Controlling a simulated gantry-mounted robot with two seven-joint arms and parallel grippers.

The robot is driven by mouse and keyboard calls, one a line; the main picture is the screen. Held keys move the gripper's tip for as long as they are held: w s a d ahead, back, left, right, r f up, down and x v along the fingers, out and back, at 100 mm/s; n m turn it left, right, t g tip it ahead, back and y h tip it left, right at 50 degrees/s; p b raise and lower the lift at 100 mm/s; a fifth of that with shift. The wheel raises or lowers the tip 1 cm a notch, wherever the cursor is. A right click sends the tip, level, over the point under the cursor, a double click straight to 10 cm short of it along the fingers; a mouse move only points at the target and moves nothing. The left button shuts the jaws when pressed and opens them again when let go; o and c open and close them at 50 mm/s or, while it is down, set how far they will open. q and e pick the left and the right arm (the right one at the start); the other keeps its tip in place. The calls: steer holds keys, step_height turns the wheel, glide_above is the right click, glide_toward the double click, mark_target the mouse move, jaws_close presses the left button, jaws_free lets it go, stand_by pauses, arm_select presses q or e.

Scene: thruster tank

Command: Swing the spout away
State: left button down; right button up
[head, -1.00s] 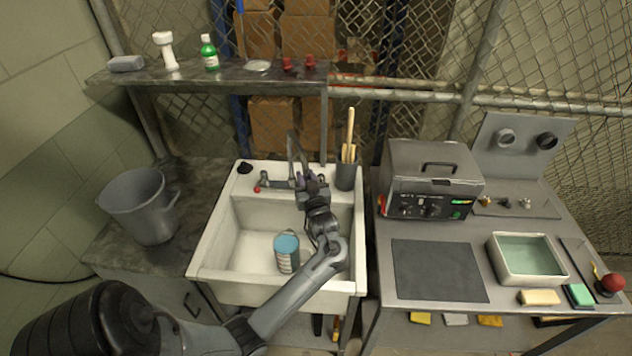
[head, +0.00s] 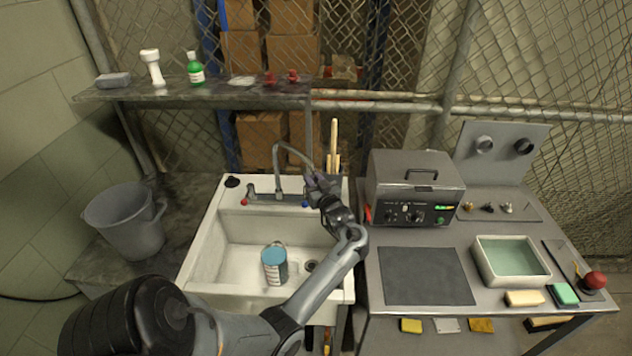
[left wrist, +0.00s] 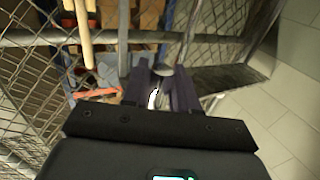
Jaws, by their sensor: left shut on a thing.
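The grey gooseneck spout (head: 277,165) rises from the back ledge of the white sink (head: 205,240) and arches to the right. My left gripper (head: 313,178) is shut on the spout's outer end, above the sink's back right corner. In the left wrist view, the two purple-grey fingers of my left gripper (left wrist: 163,90) close around the spout's end, which is mostly hidden between them. A blue-topped can (head: 274,265) stands in the basin, left of the drain. My right gripper is not in view.
A holder with wooden-handled tools (head: 334,150) stands close behind my left gripper. A grey bucket (head: 127,220) is left of the sink. A lidded machine (head: 415,185) and a water tray (head: 510,262) are on the right bench. A shelf (head: 210,92) runs behind.

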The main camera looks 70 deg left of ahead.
arm_select(q)
steer(key=c, duration=1)
jaws_free()
steer(key=shift+s+a, duration=0.1)
steer(key=d, duration=1.1)
steer(key=shift+w, duration=0.4)
steer(key=shift+a, duration=0.1)
